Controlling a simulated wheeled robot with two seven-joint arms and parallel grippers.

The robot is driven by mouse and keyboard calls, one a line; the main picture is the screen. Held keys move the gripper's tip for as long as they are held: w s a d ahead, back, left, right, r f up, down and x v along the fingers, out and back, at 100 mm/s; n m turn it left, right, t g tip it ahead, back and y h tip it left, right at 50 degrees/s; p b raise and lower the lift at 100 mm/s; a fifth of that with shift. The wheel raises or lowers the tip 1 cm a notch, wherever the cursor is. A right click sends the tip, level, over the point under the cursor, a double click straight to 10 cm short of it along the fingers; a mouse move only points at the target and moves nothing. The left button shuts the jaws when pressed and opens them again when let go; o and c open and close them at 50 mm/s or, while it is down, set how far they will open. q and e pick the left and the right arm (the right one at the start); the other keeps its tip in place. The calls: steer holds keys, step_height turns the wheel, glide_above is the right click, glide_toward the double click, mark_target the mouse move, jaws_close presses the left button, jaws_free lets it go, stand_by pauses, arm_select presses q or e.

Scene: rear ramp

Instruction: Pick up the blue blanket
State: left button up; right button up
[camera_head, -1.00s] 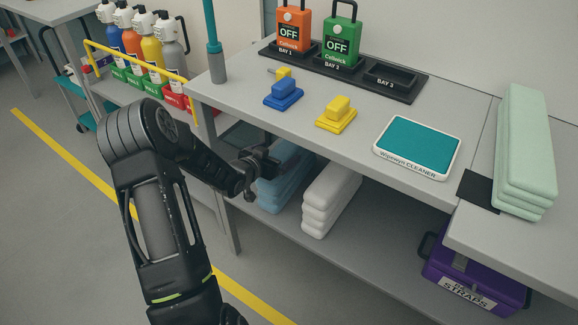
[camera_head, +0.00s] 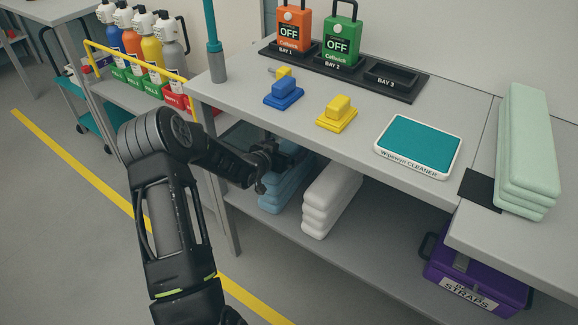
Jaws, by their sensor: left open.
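The blue blanket (camera_head: 275,202) is a folded, stacked light-blue bundle on the lower shelf under the grey table. My left gripper (camera_head: 288,158) is open and sits at the upper part of the blue blanket, just under the table's front edge. It overlaps the blanket in the picture; I cannot tell whether it touches. The gripper and wrist hide part of the blanket's top and left side. My right gripper is not in view.
A white folded blanket (camera_head: 331,199) lies right beside the blue one. The tabletop (camera_head: 240,92) overhangs the shelf. Above are blue and yellow blocks, a teal cleaner pad (camera_head: 417,146) and a pale green stack (camera_head: 527,150). A purple straps box (camera_head: 470,275) is at lower right.

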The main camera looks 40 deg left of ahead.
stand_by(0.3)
arm_select(q)
steer(key=c, duration=2.1)
steer(key=shift+r, duration=0.15)
